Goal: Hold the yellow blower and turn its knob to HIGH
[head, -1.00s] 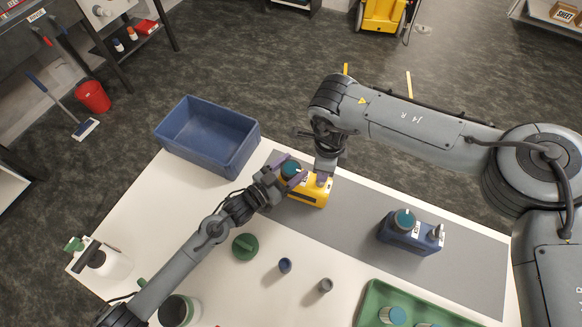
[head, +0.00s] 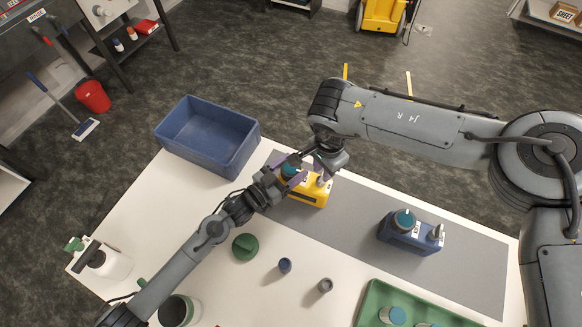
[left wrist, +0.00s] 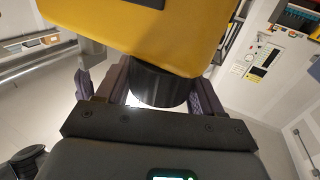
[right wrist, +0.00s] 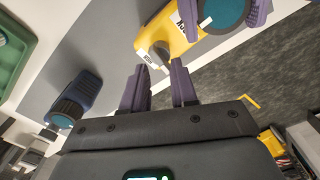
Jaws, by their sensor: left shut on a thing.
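The yellow blower (head: 311,197) stands on the grey mat, with a teal-topped round part (head: 290,170) at its left end. A small grey knob (head: 321,182) shows on its right end. My left gripper (head: 291,177) is shut on the blower's round part; the left wrist view shows its black side (left wrist: 160,86) between the fingers, under the yellow body (left wrist: 150,30). My right gripper (right wrist: 159,75) is open and empty, its fingers apart and pointing at the knob (right wrist: 160,52). Small white labels sit beside the knob; their lettering is not clearly readable.
A blue device (head: 405,238) with a similar teal top stands right on the mat. A blue bin (head: 177,154) is at the back left. A green lid (head: 245,247), two small cups (head: 285,265) and a green tray (head: 368,300) are nearer the front.

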